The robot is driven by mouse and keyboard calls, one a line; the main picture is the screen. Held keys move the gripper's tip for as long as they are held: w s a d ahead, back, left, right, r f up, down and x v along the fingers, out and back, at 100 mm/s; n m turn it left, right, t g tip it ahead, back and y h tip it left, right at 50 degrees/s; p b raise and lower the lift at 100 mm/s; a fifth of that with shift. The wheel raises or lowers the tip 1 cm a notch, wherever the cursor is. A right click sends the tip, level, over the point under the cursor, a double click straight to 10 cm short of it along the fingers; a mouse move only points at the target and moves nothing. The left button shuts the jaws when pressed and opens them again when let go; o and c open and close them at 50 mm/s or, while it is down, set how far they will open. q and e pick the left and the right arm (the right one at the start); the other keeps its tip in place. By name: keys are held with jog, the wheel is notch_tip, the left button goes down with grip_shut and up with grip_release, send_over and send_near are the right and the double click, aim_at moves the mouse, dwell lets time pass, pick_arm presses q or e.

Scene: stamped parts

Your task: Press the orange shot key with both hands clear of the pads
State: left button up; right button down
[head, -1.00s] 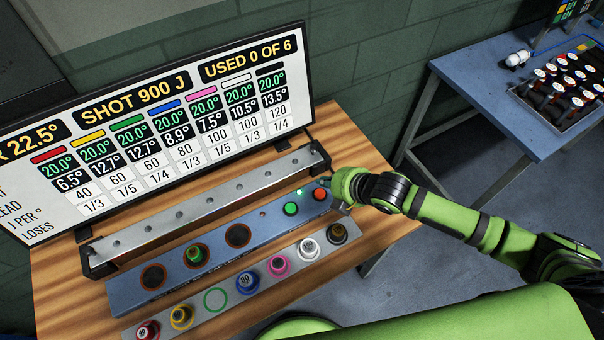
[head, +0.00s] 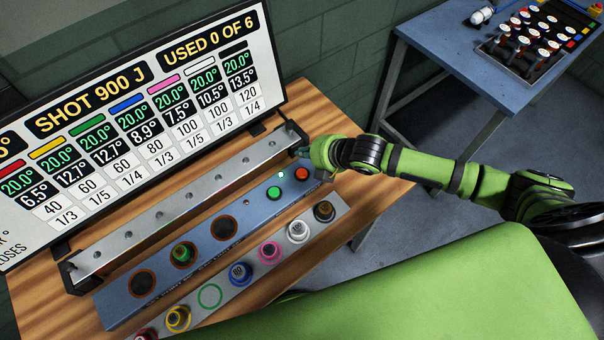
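The orange shot key (head: 302,174) is a round button at the right end of the blue panel (head: 256,205), beside a green button (head: 274,193). My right gripper (head: 312,164) is just behind and right of the orange key, its fingers looking spread apart and empty. I cannot tell its height above the panel. Three dark round pads lie along the panel: a left pad (head: 142,284), a middle pad and a right pad (head: 223,228). A green-topped piece (head: 183,251) stands on the middle pad. No gripper is over the pads. My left gripper is out of view.
A grey rack (head: 332,203) in front holds several coloured pieces and an empty green ring (head: 209,296). A metal rail (head: 190,203) and a display board (head: 150,110) reading "SHOT 900 J" and "USED 0 OF 6" stand behind. A blue table (head: 440,45) stands at the right back.

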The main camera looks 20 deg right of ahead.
jog(key=b, duration=0.4)
send_over(304, 174)
notch_tip(304, 174, down, 5)
jog(key=shift+r, duration=0.2)
jog(key=shift+f+b, duration=0.45)
jog(key=shift+f, duration=0.65)
jog(key=shift+f, duration=0.1)
jog(key=shift+f, duration=0.35)
jog(key=shift+f+b, duration=0.4)
jog(key=shift+b, duration=0.05)
dwell(0.3)
dwell(0.4)
jog(key=shift+r+p, duration=0.85)
jog(key=shift+p, duration=0.05)
